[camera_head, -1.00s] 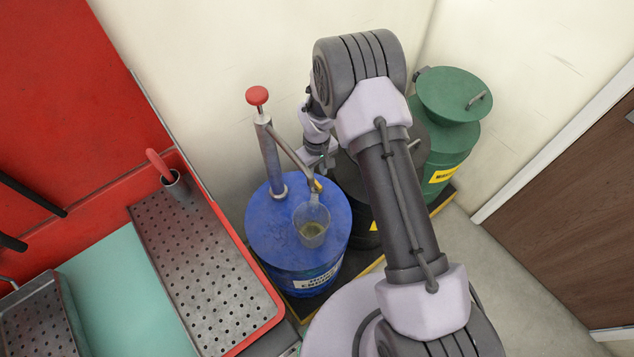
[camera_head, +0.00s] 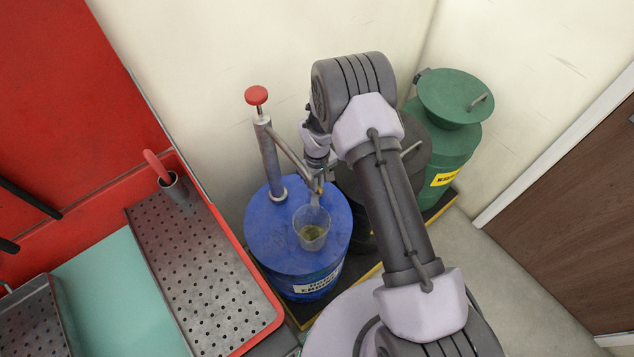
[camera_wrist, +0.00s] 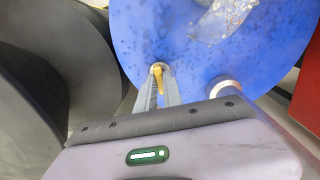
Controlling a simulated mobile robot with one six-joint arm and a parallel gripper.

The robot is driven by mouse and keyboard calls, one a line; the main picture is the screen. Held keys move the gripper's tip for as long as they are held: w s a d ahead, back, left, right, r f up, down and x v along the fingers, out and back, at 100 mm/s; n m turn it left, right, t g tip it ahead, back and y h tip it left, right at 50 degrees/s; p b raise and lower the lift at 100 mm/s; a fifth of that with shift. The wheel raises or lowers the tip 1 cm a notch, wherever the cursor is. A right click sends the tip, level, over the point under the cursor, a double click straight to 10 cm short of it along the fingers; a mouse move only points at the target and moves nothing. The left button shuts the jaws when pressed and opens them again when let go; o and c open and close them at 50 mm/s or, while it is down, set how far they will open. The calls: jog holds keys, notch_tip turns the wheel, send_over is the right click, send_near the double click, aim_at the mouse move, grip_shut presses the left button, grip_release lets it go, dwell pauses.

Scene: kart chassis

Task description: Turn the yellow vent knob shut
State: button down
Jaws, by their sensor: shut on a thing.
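The yellow vent knob (camera_wrist: 158,78) shows in the wrist view between my fingertips, near the edge of the blue drum's lid. My gripper (camera_wrist: 159,82) is shut on it; the fingers cover its sides. In the head view the blue drum (camera_head: 270,240) stands left of my arm. A little yellow shows by my gripper (camera_head: 318,188) at the drum's right rear edge, largely hidden by my wrist. I cannot tell how far the knob is turned.
A hand pump (camera_head: 270,155) with a red top rises from the blue drum. A clear cup (camera_head: 312,238) with yellowish liquid stands on its lid. A dark drum (camera_head: 412,165) and a green drum (camera_head: 450,150) stand to the right. A red bench (camera_head: 272,318) is at left.

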jog(key=shift+m, duration=0.3)
jog(key=m+b, duration=0.2)
jog(key=m, duration=0.1)
jog(key=shift+f+m, duration=0.1)
jog(key=shift+m, duration=0.2)
jog(key=m+b, duration=0.2)
jog(key=m, duration=0.2)
jog(key=shift+m, duration=0.3)
jog(key=m+b, duration=0.1)
jog(key=m, duration=0.3)
jog(key=shift+b, duration=0.3)
jog(key=shift+m+b, duration=0.6)
jog(key=shift+m, duration=1.4)
jog(key=c, duration=1.5)
grip_release()
